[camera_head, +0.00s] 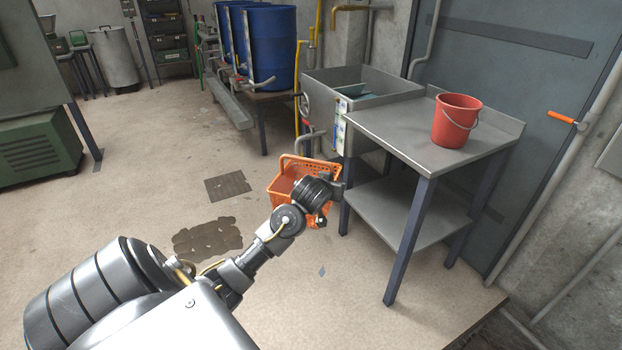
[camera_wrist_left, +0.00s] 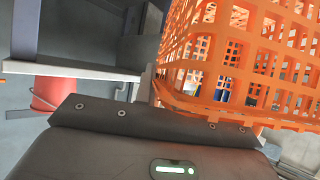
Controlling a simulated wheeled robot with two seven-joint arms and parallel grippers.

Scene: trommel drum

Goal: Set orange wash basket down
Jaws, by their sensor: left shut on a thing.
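The orange wash basket (camera_head: 280,188) is a plastic lattice basket with a raised handle. In the head view it hangs beyond my left wrist, beside the metal table's near left leg. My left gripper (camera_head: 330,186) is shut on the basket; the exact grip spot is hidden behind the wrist. In the left wrist view the basket (camera_wrist_left: 235,62) fills the upper right, close to the camera and tilted in the picture. My right gripper is in neither view.
A steel table (camera_head: 400,125) with a lower shelf (camera_head: 405,212) stands to the right, carrying a red bucket (camera_head: 456,121). A sink (camera_head: 365,88) and blue barrels (camera_head: 270,50) are behind. A floor grate (camera_head: 228,186) and dark patch (camera_head: 207,239) lie left. Open floor surrounds them.

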